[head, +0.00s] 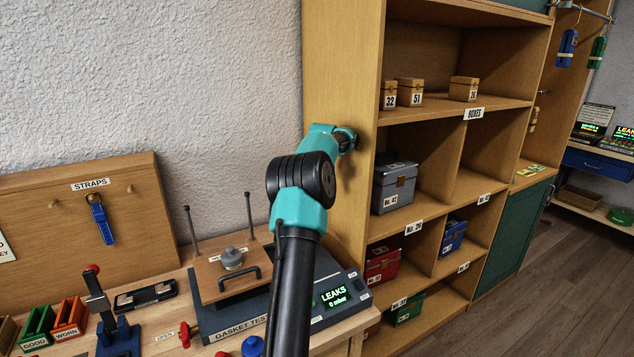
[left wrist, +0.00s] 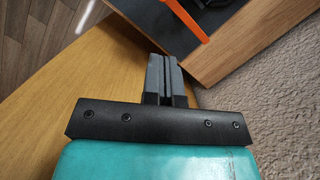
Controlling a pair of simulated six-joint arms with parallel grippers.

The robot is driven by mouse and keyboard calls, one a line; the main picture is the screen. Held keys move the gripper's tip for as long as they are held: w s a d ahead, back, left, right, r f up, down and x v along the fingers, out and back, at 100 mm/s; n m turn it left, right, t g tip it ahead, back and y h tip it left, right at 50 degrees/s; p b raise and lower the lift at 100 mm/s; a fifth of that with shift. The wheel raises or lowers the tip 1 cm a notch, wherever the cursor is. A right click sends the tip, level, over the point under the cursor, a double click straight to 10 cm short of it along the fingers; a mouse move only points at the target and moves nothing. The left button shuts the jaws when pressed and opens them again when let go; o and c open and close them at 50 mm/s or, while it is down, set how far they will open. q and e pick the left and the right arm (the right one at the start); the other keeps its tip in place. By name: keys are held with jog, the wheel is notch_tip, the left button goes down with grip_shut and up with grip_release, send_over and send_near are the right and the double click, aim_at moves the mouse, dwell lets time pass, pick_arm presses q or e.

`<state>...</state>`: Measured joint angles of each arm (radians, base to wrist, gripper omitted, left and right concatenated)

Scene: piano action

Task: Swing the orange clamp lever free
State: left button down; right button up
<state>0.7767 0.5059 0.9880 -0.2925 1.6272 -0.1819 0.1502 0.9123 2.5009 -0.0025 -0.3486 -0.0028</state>
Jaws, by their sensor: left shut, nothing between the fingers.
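The orange lever (left wrist: 187,17) shows in the left wrist view as a flat orange bar at the top edge, running over a dark surface with a wooden edge. Only part of it is in view. I cannot make it out in the head view. My left gripper (left wrist: 166,62) is shut and empty, its fingertips just below the lever in that picture; I cannot tell the gap in depth. In the head view my left gripper (head: 347,139) is beside the side panel of the wooden shelf, partly hidden by its own wrist. My right gripper is not in view.
The wooden shelf (head: 343,50) holds several boxes. Left of my arm, a gasket tester (head: 213,322) with a wooden plate and handle stands on the bench. A straps board (head: 150,215), a red-knobbed lever (head: 94,285) and small bins (head: 68,320) stand further left.

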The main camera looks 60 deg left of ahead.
pick_arm(q)
jog(key=shift+v, duration=1.75)
